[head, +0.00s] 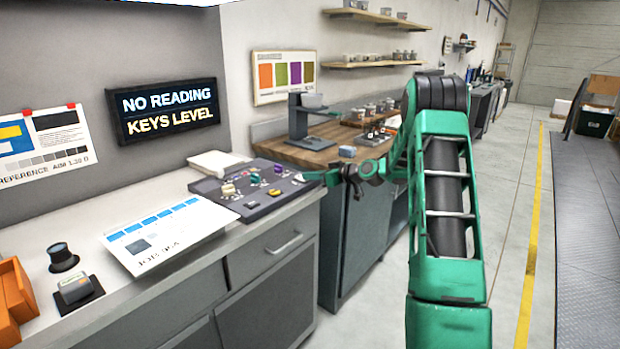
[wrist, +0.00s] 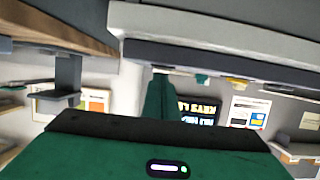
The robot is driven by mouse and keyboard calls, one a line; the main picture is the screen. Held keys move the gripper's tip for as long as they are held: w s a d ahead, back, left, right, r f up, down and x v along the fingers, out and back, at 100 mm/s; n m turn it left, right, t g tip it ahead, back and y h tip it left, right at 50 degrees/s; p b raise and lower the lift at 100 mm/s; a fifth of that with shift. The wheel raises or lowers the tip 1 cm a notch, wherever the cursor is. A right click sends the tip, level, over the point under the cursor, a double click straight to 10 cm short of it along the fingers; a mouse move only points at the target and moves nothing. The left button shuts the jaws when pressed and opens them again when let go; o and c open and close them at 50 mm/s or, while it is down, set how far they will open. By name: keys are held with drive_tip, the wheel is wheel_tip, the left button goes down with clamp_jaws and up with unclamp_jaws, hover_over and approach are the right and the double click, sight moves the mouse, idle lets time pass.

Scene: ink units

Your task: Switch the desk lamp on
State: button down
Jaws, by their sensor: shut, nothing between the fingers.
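I cannot pick out a desk lamp for certain in either view. A dark upright stand (head: 297,118) with a flat base and a short top arm is on the wooden bench. It also shows in the wrist view (wrist: 68,78). A dark control panel (head: 262,205) with several coloured knobs and keys lies at the right end of the light counter. My gripper (head: 318,175) is shut and empty, with its tip at or just past the panel's right edge. I cannot tell whether it touches. In the wrist view its green finger (wrist: 158,98) points toward the counter edge.
A printed job sheet (head: 170,232) and a small device (head: 75,289) lie on the light counter (head: 120,290). A lit sign (head: 166,108) on the wall reads "NO READING KEYS LEVEL". The wooden bench (head: 325,152) holds small items.

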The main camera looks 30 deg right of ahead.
drive_tip(key=shift+r, duration=0.75)
drive_tip(key=shift+r, duration=0.15)
drive_tip(key=r+v, duration=0.1)
drive_tip(key=v, duration=1)
drive_tip(key=shift+r, duration=0.25)
drive_tip(key=shift+w, duration=0.1)
